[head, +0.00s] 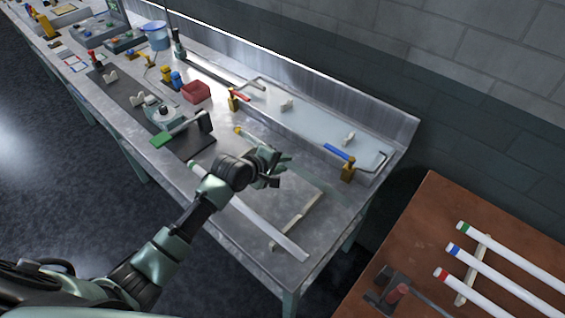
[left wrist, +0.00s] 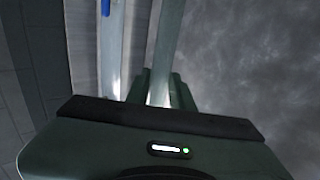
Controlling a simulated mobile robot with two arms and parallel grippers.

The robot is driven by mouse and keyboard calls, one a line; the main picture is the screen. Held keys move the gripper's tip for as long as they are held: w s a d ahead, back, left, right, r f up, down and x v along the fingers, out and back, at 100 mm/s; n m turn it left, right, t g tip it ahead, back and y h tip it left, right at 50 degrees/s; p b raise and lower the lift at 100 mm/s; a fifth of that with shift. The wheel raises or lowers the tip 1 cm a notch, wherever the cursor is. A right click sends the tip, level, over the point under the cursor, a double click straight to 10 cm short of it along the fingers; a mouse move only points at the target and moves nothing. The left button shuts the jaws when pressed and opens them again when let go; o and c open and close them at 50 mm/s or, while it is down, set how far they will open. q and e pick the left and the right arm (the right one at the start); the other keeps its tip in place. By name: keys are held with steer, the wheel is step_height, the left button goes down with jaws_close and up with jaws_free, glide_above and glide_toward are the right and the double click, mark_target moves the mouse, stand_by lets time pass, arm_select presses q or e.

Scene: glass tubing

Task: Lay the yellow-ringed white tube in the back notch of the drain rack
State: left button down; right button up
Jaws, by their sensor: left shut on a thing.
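My left gripper (head: 277,173) reaches over the metal bench, shut on a long tube (head: 318,186) with a yellow end at upper left. The tube looks pale grey-green and runs behind the gripper toward the lower right. In the left wrist view the tube (left wrist: 168,45) passes between the fingers. The drain rack (head: 297,218) is a pale notched bar on the bench's right part. The tube's right part passes near the rack's back end; I cannot tell whether they touch. Another white tube (head: 270,230) lies across the rack's front part, partly behind my arm. My right gripper is out of view.
Behind the rack, a long pale tray (head: 310,122) has yellow blocks (head: 348,170) at its front and a blue-marked rod (head: 338,152). A brown table (head: 420,235) at right holds tubes with coloured rings.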

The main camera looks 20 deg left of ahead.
arm_select(q)
steer(key=shift+f, duration=0.25)
steer(key=shift+f, duration=0.3)
steer(key=c, duration=1.2)
jaws_free()
steer(key=shift+c, duration=0.2)
steer(key=shift+r, duration=0.1)
steer(key=shift+r, duration=0.35)
steer(key=shift+s+a+r, duration=0.1)
steer(key=shift+s+r, duration=0.05)
steer(key=shift+r, duration=0.15)
steer(key=b+v, duration=0.1)
steer(key=v, duration=1)
steer(key=shift+s+r, duration=0.2)
steer(key=shift+s, duration=0.05)
